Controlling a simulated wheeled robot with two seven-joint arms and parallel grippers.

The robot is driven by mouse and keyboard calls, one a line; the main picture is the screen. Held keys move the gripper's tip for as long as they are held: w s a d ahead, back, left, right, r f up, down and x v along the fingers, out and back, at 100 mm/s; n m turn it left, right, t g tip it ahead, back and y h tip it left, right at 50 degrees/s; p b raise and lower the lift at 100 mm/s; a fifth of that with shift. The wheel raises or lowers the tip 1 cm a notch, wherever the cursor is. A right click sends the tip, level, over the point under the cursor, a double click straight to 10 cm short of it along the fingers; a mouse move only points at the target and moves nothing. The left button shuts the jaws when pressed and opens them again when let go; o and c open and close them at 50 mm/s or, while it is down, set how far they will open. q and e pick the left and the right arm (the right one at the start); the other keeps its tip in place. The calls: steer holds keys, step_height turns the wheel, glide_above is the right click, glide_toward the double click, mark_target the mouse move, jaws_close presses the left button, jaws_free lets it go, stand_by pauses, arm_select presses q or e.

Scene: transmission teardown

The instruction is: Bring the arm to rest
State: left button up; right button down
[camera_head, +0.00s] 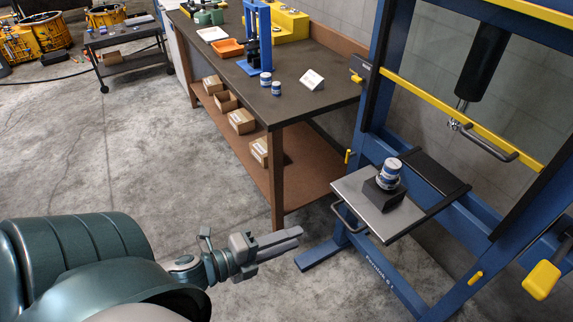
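My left arm comes in from the lower left. Its gripper (278,243) is held out over the bare concrete floor, between the workbench and the blue press. The two fingers look close together, and I see nothing held between them. From this angle I cannot tell if a small gap is left. My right gripper is not in view.
The blue press frame (375,150) with a grey plate (372,213) stands at right; a blue-and-white part (390,172) sits on a dark block (384,194). The workbench (340,92) is behind, with cartons (241,121) on its lower shelf. The floor (110,165) at left is clear.

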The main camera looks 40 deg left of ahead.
arm_select(q)
steer(key=shift+s+a+r, duration=0.1)
steer(key=shift+s, duration=0.05)
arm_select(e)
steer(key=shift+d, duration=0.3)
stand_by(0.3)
arm_select(q)
steer(key=s+a+f+n+g+y, duration=0.2)
steer(key=a+f+n, duration=0.15)
steer(key=f, duration=0.85)
steer(key=s+a+f+n+g+y, duration=0.2)
steer(key=s+a+f+n, duration=0.15)
steer(key=f, duration=0.85)
steer(key=s+a+f+n+g+y, duration=0.1)
steer(key=a+f+n+g+y, duration=0.2)
steer(key=f, duration=0.9)
steer(key=s+d+f+n+g, duration=0.3)
steer(key=s+d+f, duration=0.3)
steer(key=s+f, duration=0.5)
steer(key=s+d+f+n+g+h, duration=0.1)
steer(key=s+d+f+n+g, duration=0.2)
steer(key=s+f, duration=0.9)
steer(key=s+d+n, duration=0.3)
steer(key=d, duration=0.1)
steer(key=shift+f+n+g+h, duration=0.3)
steer(key=shift+d, duration=0.15)
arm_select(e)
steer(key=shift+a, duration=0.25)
